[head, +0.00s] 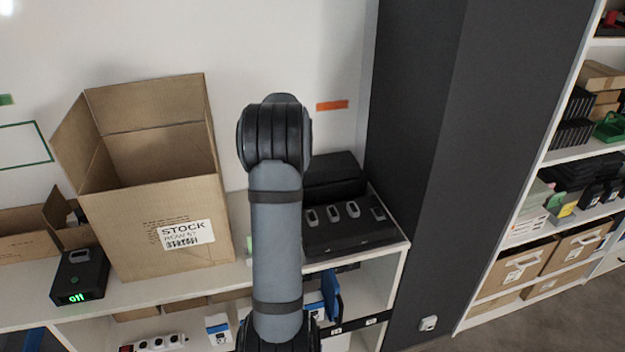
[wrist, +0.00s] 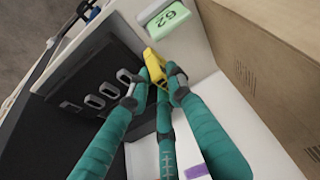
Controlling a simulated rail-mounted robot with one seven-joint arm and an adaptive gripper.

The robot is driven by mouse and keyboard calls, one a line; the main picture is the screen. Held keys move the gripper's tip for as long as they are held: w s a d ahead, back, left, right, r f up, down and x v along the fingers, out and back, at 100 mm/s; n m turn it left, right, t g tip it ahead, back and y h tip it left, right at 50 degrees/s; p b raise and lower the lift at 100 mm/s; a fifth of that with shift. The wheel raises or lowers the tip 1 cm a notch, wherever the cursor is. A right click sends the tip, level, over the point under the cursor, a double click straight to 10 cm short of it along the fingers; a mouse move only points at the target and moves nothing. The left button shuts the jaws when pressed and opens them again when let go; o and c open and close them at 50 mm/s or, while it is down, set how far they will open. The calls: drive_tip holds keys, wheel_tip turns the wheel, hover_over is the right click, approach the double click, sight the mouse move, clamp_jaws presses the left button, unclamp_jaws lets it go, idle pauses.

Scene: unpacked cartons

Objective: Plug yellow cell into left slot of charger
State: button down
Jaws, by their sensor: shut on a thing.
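In the wrist view my gripper (wrist: 154,88) has teal fingers with grey tips, shut on the yellow cell (wrist: 152,62). The tips hide part of the cell. The charger is a black box (wrist: 72,84) with several grey-rimmed slots in a row; the cell is beside the end of that row, over the pale shelf. I cannot tell whether it touches anything below. In the head view the charger (head: 345,236) stands at the right end of the shelf, partly behind my arm. My gripper and the cell are hidden there.
A large open carton (head: 160,215) stands left of the charger; its wall (wrist: 265,70) is close in the wrist view. A green tag marked 62 (wrist: 168,17) is near the cell. A black device with a green display (head: 80,277) sits farther left. A dark pillar (head: 430,150) rises right.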

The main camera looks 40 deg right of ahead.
drive_tip(key=w+d+f+m+p, duration=0.2)
drive_tip(key=d+f+p, duration=0.1)
drive_tip(key=d, duration=1.1)
drive_tip(key=shift+h, duration=0.3)
drive_tip(key=shift+w+d+f+b, duration=0.1)
drive_tip(key=shift+f+b, duration=0.9)
drive_tip(key=shift+f, duration=0.55)
drive_tip(key=shift+w+f+b, duration=0.1)
drive_tip(key=shift+f+b, duration=0.85)
drive_tip(key=shift+f, duration=0.55)
drive_tip(key=shift+s+b, duration=0.1)
drive_tip(key=shift+b, duration=0.55)
drive_tip(key=shift+f+b, duration=1)
drive_tip(key=shift+b, duration=0.45)
drive_tip(key=c, duration=1.6)
unclamp_jaws()
drive_tip(key=shift+o, duration=0.4)
drive_tip(key=v, duration=1.2)
drive_tip(key=shift+s, duration=0.15)
